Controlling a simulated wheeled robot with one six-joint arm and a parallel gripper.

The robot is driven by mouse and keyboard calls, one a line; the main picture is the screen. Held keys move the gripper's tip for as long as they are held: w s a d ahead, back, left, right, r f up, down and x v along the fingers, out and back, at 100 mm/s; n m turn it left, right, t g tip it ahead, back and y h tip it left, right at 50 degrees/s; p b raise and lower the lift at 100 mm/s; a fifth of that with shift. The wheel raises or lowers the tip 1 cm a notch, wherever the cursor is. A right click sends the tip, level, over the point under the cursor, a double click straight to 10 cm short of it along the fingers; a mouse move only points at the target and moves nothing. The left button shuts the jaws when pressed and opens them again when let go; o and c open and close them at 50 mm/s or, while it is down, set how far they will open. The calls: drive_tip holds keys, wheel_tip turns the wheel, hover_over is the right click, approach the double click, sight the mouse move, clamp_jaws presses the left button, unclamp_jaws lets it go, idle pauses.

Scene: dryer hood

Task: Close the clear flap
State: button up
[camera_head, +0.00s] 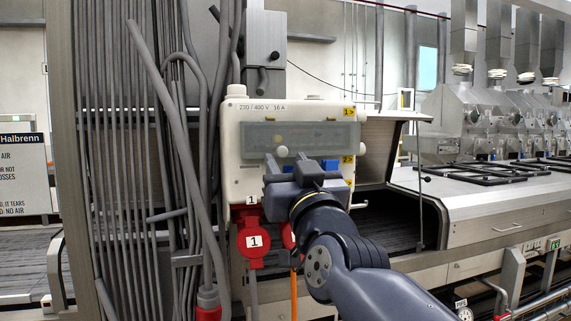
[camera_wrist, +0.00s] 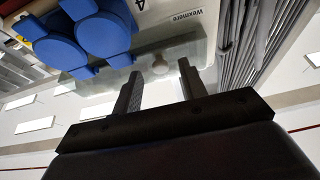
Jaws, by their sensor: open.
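The clear flap (camera_head: 325,134) is a greenish see-through panel on the front of the white socket box (camera_head: 230,172). It appears raised and standing out from the box, with the ceiling showing through it in the wrist view (camera_wrist: 105,82). A pale round knob (camera_head: 282,151) is at its lower edge. My gripper (camera_head: 288,160) is just below the flap in the head view, its two fingers apart and empty. In the wrist view the fingers (camera_wrist: 158,70) point at the flap, with a pale round shape between them. I cannot tell whether they touch the flap.
Blue round socket covers (camera_wrist: 75,38) sit on the box beside the fingers. Red plugs (camera_head: 254,240) hang below it. Grey pipes and cables (camera_head: 135,140) stand to the left. A conveyor machine with a hood (camera_head: 375,140) is at the right.

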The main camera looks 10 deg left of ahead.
drive_tip(key=b+v, duration=0.1)
drive_tip(key=v, duration=0.8)
drive_tip(key=shift+f, duration=0.1)
drive_tip(key=p+x, duration=0.2)
drive_tip(key=x, duration=0.8)
drive_tip(key=shift+w+a+r, duration=0.15)
drive_tip(key=shift+w+r, duration=0.2)
drive_tip(key=shift+r, duration=0.15)
drive_tip(key=shift+s+r, duration=0.1)
drive_tip(key=shift+s, duration=0.2)
